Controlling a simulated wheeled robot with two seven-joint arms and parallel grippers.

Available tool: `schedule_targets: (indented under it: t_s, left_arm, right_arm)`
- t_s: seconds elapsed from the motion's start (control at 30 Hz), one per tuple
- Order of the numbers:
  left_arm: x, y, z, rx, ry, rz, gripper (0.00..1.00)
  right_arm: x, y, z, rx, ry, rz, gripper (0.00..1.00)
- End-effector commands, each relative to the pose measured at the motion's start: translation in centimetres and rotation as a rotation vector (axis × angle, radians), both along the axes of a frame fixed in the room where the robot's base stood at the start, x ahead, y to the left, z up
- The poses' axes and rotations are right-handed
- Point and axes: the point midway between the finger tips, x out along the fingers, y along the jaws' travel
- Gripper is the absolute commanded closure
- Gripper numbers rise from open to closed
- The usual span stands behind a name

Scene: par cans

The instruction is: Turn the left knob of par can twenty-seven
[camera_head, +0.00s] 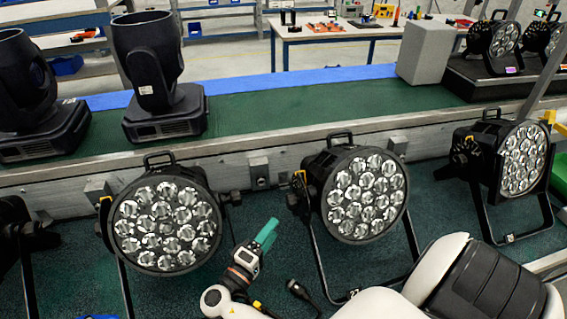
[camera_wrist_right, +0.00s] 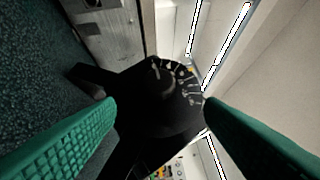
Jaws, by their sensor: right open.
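The middle par can (camera_head: 365,195) has a black round body with several clear lenses and stands on a black bracket. A small label on the bracket's foot seems to read 27, but it is tiny. Its left knob (camera_head: 298,201) is black and sits on the bracket's left side. My right gripper (camera_head: 267,234), with teal fingers, is lower left of that knob. In the right wrist view, a black knob (camera_wrist_right: 165,95) with pale marks on its edge shows ahead, between the open fingers of my right gripper (camera_wrist_right: 158,106); contact cannot be told. My left gripper is out of view.
Another par can (camera_head: 165,225) stands left of my right gripper, and one more (camera_head: 510,160) stands at the right. A black cable plug (camera_head: 296,288) hangs below the gripper. A metal rail (camera_head: 230,150) runs behind the lights. Moving heads (camera_head: 160,85) stand on the green surface beyond.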

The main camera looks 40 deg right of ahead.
Motion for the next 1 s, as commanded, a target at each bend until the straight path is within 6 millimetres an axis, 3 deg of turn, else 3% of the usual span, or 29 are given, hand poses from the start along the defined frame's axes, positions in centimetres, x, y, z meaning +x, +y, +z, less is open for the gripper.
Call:
schedule_targets:
  t_s: [0.1,0.2,0.33,0.5,0.87,1.0]
  left_arm:
    - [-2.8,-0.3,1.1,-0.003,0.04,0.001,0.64]
    - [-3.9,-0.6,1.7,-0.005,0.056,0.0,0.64]
    - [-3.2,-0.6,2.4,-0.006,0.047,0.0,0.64]
    - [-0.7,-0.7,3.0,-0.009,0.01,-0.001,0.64]
    - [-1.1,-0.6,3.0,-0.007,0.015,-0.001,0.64]
    - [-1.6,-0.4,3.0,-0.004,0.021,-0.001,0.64]
  right_arm:
    - [0.7,-2.5,0.8,-0.003,0.0,-0.001,0.37]
    - [1.3,-4.4,1.1,-0.003,-0.001,-0.001,0.37]
    - [1.9,-6.6,1.3,-0.001,0.0,-0.001,0.37]
    - [2.4,-8.4,1.3,0.001,0.0,0.0,0.37]
    - [2.6,-9.0,1.2,0.003,0.0,0.001,0.37]
    - [2.5,-9.0,1.2,0.002,0.0,0.0,0.55]
